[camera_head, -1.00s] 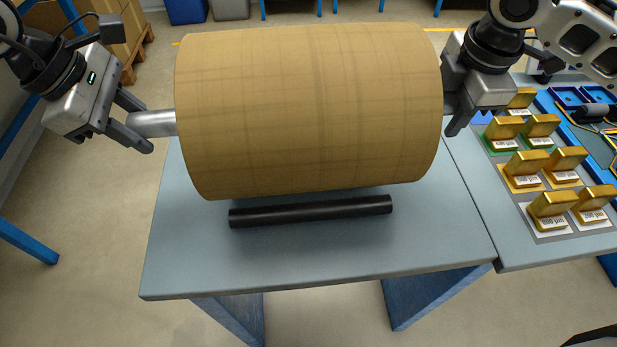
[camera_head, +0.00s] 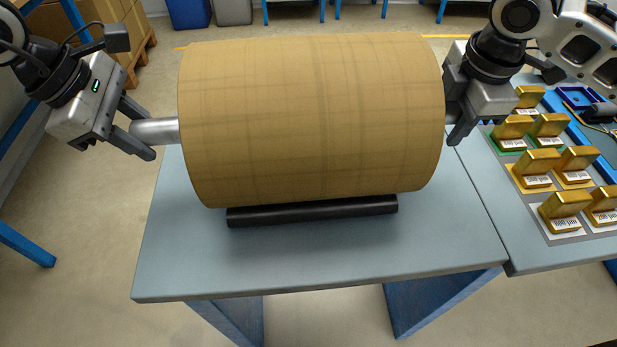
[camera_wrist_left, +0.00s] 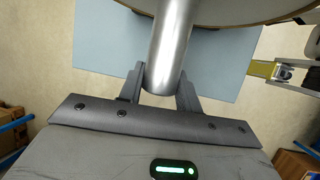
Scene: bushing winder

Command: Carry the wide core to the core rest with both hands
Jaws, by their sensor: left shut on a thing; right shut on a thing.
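The wide core (camera_head: 312,115) is a large tan cylinder lying level across the head view, with a metal shaft end (camera_head: 155,131) out of its left side. My left gripper (camera_head: 143,143) is shut on that shaft end; the left wrist view shows the shaft (camera_wrist_left: 168,50) between its two fingers (camera_wrist_left: 161,85). My right gripper (camera_head: 452,130) is shut at the core's right end, where the shaft is mostly hidden. The core rest seems to be the black bar (camera_head: 312,212) on the grey table, just below the core's front edge. Whether the core touches it, I cannot tell.
The grey table (camera_head: 300,265) is clear in front of the black bar. A side table at the right holds several gold blocks (camera_head: 561,210) on labelled mats and a blue tray (camera_head: 580,97). Cardboard boxes (camera_head: 120,30) stand at the back left.

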